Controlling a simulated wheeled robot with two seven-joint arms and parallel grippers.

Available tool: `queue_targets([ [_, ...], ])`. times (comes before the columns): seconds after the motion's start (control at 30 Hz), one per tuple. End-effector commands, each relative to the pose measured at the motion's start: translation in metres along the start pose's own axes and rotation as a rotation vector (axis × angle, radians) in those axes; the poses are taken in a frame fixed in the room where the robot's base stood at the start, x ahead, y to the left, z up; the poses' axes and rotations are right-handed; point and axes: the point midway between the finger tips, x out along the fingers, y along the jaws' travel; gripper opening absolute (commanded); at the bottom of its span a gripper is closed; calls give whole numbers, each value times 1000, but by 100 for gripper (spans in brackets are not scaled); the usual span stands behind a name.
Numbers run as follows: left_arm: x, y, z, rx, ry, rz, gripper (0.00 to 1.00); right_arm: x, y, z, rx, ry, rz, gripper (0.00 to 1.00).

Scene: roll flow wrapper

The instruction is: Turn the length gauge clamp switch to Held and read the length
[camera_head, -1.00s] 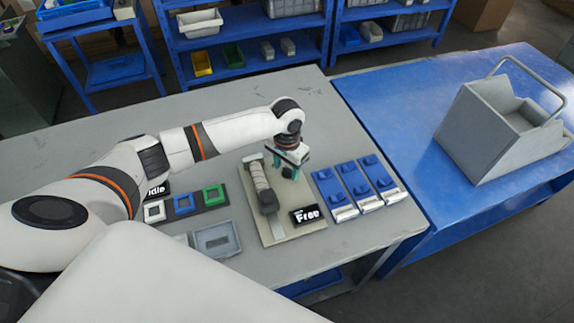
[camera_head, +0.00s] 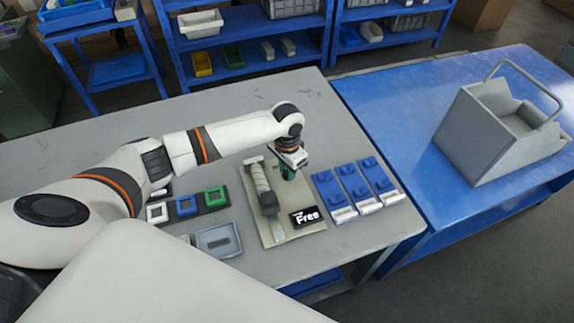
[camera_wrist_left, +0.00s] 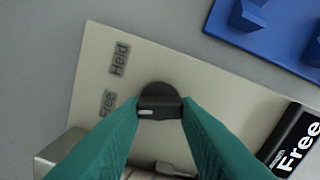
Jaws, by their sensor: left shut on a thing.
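The length gauge (camera_head: 263,190) lies on a beige plate (camera_head: 277,235) on the grey table. Its small black display (camera_head: 305,217) reads "Free"; it also shows at the right of the left wrist view (camera_wrist_left: 296,146). The black round clamp switch (camera_wrist_left: 158,91) stands on the plate, with the labels "Held" (camera_wrist_left: 119,58) and "Free" (camera_wrist_left: 108,102) to its left. My left gripper (camera_head: 288,174) is over the plate's far right part. In the left wrist view its teal fingertips (camera_wrist_left: 160,108) are shut on the switch's bar. The head view hides the switch behind the gripper. My right gripper is out of view.
Several blue blocks with white ends (camera_head: 343,196) lie right of the plate. White, blue and green square frames (camera_head: 187,206) and a grey tray (camera_head: 218,240) lie left. A grey bin (camera_head: 480,135) with a handle stands on the blue table (camera_head: 400,100).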

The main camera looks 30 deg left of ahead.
Motion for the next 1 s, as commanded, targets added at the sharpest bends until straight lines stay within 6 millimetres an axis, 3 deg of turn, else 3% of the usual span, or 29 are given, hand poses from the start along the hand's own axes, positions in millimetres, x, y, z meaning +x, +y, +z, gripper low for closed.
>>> queue_targets([
  [0.4, -4, 1, 1, 382, -2, -1, 6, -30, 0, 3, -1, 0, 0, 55],
  [1.0, -2, 2, 2, 812, -4, 1, 6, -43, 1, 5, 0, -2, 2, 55],
])
